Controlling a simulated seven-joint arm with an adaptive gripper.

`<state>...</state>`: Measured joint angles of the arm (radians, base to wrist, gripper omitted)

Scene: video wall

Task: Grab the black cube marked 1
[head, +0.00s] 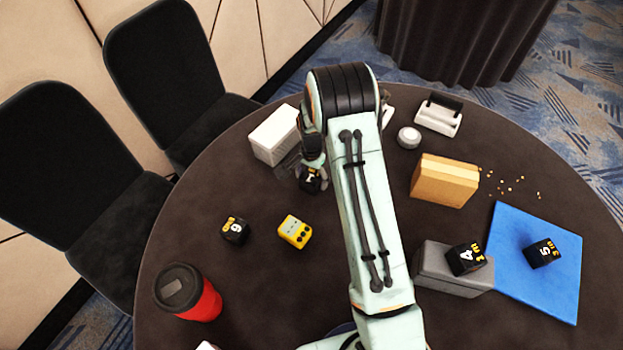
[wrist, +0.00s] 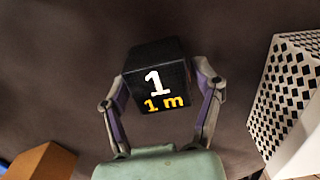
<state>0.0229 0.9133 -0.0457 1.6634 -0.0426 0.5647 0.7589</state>
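The black cube marked 1 (wrist: 157,78) shows a white 1 and a yellow "1 m" in the wrist view. My gripper (wrist: 160,72) has one finger on each side of it, with the fingertips against its sides and little or no gap. In the head view the cube (head: 311,181) is between the fingers of my gripper (head: 312,177), beside the white box, and partly covered by them. I cannot tell whether it rests on the table or is slightly raised.
A white perforated box (head: 275,135) stands close by; it also shows in the wrist view (wrist: 290,100). Black cube 9 or 6 (head: 235,230), a yellow block (head: 295,231) and a red cup (head: 203,303) are nearer. Cubes 4 (head: 466,258) and 5 (head: 542,253) are right.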

